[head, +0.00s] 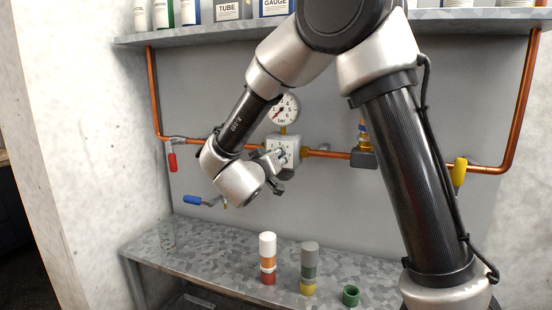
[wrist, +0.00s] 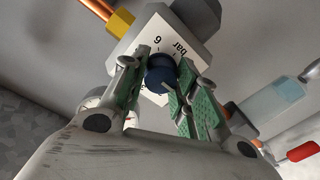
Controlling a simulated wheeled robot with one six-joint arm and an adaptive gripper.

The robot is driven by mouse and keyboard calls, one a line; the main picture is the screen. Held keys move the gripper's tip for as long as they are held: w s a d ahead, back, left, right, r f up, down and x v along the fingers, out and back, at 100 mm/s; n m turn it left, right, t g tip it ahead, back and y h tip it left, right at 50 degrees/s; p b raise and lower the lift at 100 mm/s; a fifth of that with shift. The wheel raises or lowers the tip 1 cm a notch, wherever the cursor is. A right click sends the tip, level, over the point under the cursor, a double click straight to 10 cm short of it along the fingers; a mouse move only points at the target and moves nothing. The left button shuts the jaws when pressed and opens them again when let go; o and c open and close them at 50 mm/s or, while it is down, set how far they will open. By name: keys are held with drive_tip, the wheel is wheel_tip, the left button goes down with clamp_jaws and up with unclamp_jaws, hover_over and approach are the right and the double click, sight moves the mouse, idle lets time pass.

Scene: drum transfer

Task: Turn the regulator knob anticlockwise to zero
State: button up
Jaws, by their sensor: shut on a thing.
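The regulator is a pale block (head: 292,141) on the copper pipe, with a white scale plate on its front. In the wrist view, its dark blue knob (wrist: 160,75) sits in front of the plate, where a "6" and "bar" can be read. My gripper (head: 278,163) is at the front of the block. In the wrist view its green-padded fingers (wrist: 164,68) are shut on the knob, one on each side. The knob's pointer setting cannot be read. The round bar gauge (head: 283,108) stands above the block, its red needle seeming to point lower left.
A red-handled valve (head: 172,161) and a blue-handled valve (head: 192,201) are to the left. A yellow-handled valve (head: 459,171) is to the right. Below, the bench (head: 215,249) holds a white-topped stack (head: 267,246), a grey-topped stack (head: 309,260) and a green ring (head: 350,296).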

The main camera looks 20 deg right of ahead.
drive_tip(key=n, duration=0.8)
drive_tip(key=shift+f+h, duration=0.1)
drive_tip(key=shift+h, duration=0.2)
drive_tip(key=shift+n, duration=0.5)
drive_tip(key=o, duration=1)
drive_tip(key=shift+a, duration=0.1)
drive_tip(key=v, duration=1.2)
drive_tip(key=shift+r, duration=0.25)
